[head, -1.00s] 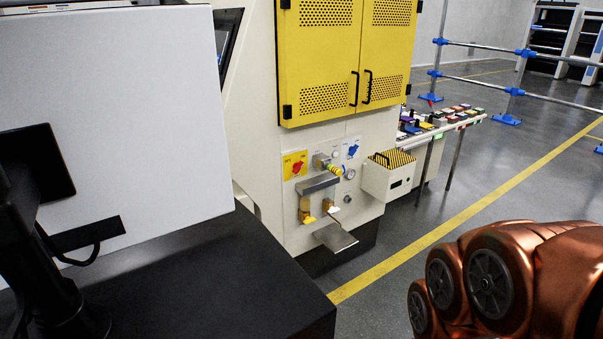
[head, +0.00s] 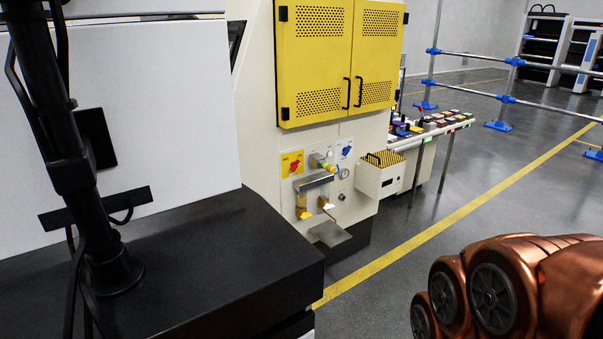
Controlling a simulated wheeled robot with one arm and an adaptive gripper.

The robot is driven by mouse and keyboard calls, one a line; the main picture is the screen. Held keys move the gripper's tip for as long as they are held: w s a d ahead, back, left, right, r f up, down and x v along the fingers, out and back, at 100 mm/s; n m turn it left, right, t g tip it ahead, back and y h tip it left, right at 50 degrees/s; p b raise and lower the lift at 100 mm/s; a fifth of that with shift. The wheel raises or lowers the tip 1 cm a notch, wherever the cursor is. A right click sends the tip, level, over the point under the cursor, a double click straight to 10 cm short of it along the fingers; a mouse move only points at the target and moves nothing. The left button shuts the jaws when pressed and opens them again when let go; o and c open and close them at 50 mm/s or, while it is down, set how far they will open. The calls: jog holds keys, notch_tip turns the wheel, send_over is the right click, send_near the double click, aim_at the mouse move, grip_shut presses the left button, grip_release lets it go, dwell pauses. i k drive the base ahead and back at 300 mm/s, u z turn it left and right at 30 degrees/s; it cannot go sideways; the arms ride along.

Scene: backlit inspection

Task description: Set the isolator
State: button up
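The isolator is probably the red rotary handle (head: 294,166) on a yellow plate, low on the front of the cream machine (head: 262,150). The handle looks tilted, but its exact setting is too small to tell. A blue rotary handle (head: 346,151) on a white plate sits to its right. Between them is a grey fitting with a yellow end (head: 330,165). My copper-coloured arm shows at the lower right, well apart from the panel. My gripper is not in view.
A black-topped bench (head: 190,255) with a monitor stand (head: 110,265) fills the lower left. A metal tray (head: 329,233) juts out below the panel. A yellow-topped box (head: 382,175) and a parts table (head: 440,126) stand right. The floor by the yellow line (head: 440,223) is clear.

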aim_at(294, 165)
jog(key=u, duration=0.05)
jog(key=k, duration=0.1)
jog(key=z, duration=1.15)
jog(key=i, duration=3.15)
jog(key=u, duration=4.45)
